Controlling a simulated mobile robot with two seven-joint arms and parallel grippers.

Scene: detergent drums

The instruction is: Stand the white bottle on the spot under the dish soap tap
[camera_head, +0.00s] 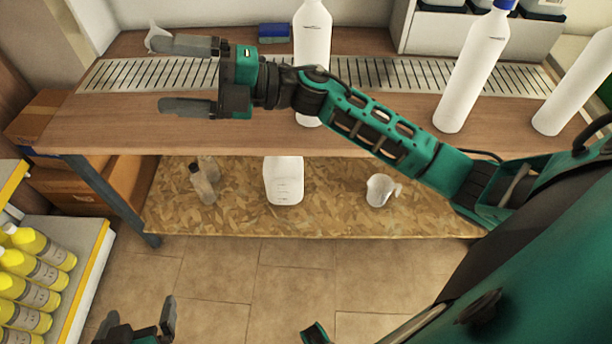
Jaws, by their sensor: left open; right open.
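Three tall white bottles stand at the bench: one in the middle (313,40) partly behind my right arm, one with a blue cap (470,75) right of it, and one at the right edge (580,85), cut off by the frame. I cannot tell which one the task means. My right gripper (165,75) is open and empty over the left part of the slotted metal grate (425,72), left of the middle bottle. My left gripper (141,315) is open and empty, low in front of the bench. No dish soap tap or marked spot can be made out.
A blue block (273,33) and a small white item (157,36) lie at the back. The lower shelf (330,215) holds a clear bottle (203,185), a white jug (284,180) and a measuring cup (381,190). Yellow bottles (35,275) fill a rack at left.

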